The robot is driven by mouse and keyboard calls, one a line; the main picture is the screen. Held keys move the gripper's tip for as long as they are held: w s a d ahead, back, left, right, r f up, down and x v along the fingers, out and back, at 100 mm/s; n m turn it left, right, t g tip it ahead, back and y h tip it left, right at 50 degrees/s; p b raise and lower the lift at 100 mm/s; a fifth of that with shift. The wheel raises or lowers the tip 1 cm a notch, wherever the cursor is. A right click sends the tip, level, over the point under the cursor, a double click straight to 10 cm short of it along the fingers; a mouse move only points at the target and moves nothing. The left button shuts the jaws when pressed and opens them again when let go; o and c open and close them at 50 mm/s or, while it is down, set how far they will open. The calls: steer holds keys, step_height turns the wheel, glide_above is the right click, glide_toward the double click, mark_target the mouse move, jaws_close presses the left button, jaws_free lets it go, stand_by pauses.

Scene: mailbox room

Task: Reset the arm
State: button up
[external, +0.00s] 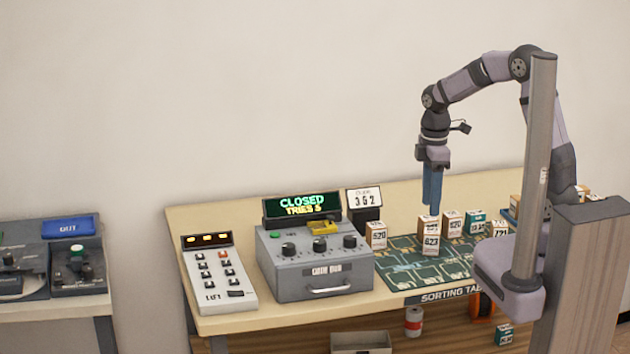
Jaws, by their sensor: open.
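My arm rises from the right side of the table in the external view and bends over to the left. My gripper (432,208) points straight down with its blue fingers above the sorting mat (400,270). The fingertips are just above or behind a small box marked 623 (430,243); I cannot tell whether they touch it. The fingers overlap from this side, and nothing shows between them.
Several numbered boxes stand nearby, including one marked 620 (376,235). A grey dial box (314,272) with a lit "CLOSED TRIES 3" display (302,205) and a white keypad panel (219,275) stand left. A card reading 362 (364,198) stands behind. Bare tabletop (225,220) shows at back left.

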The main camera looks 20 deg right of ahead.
steer(key=s+d+f+m, duration=0.2)
steer(key=s+d+m, duration=0.4)
steer(key=d+m, duration=0.1)
steer(key=s+d+f+m, duration=0.2)
steer(key=s+d+m, duration=0.4)
steer(key=d+m, duration=0.2)
steer(key=shift+s+f+m, duration=0.25)
steer(key=shift+s+m, duration=0.15)
steer(key=shift+m, duration=0.3)
steer(key=shift+a+r, duration=0.1)
steer(key=shift+r, duration=0.05)
steer(key=shift+c, duration=0.2)
stand_by(1.5)
